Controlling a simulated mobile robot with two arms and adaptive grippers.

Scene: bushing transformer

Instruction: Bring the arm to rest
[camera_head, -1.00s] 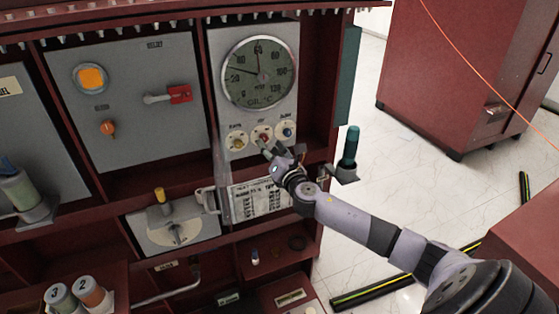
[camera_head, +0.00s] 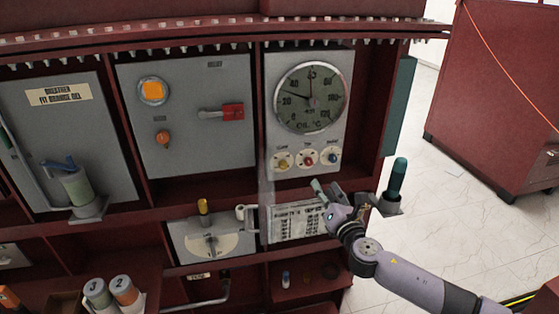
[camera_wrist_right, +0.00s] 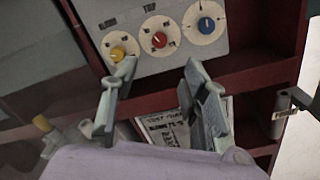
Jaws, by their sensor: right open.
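My right gripper (camera_head: 328,190) is in front of the red cabinet, just below the gauge panel (camera_head: 333,139) and beside the printed label plate (camera_head: 297,220). Its arm comes in from the lower right. In the right wrist view my right gripper (camera_wrist_right: 158,85) has its two fingers spread apart with nothing between them. Yellow (camera_wrist_right: 118,54), red (camera_wrist_right: 159,39) and blue (camera_wrist_right: 206,25) knobs show beyond the fingertips, apart from them. My left gripper is in neither view.
A dark green-capped cylinder (camera_head: 397,178) stands in a bracket close to the right of the gripper. A panel with a red-handled switch (camera_head: 231,112) is to the left. A lever plate (camera_head: 210,246) is lower left. Open floor (camera_head: 440,180) lies to the right.

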